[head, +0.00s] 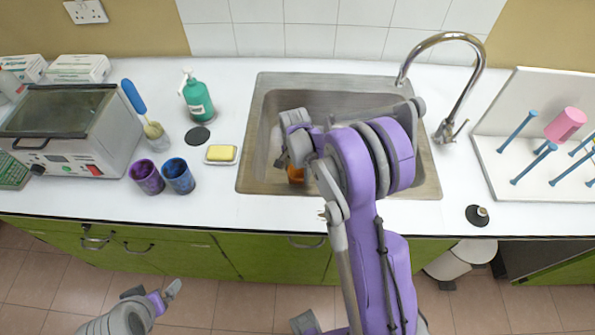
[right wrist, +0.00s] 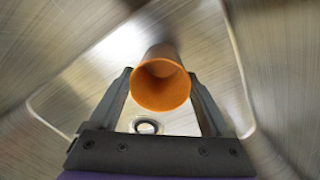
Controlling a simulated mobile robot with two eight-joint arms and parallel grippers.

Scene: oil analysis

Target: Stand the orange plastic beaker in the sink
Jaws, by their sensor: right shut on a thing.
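The orange plastic beaker (right wrist: 163,85) is between the fingers of my right gripper (right wrist: 160,88), with its open mouth facing the wrist camera. The gripper is shut on it. In the head view only a small part of the beaker (head: 295,175) shows below the gripper, inside the steel sink (head: 250,145). My right arm hides much of the basin. I cannot tell whether the beaker's base touches the sink floor. The drain (right wrist: 146,126) shows near the beaker in the wrist view. My left gripper (head: 168,294) is low in front of the cabinets, apart from everything; its jaw opening is unclear.
A curved tap (head: 470,85) stands behind the sink's right side. A sponge on a dish (head: 221,154), a purple cup (head: 147,177), a blue cup (head: 179,176) and a green bottle (head: 197,98) stand left of the sink. A drying rack (head: 535,185) is at the right.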

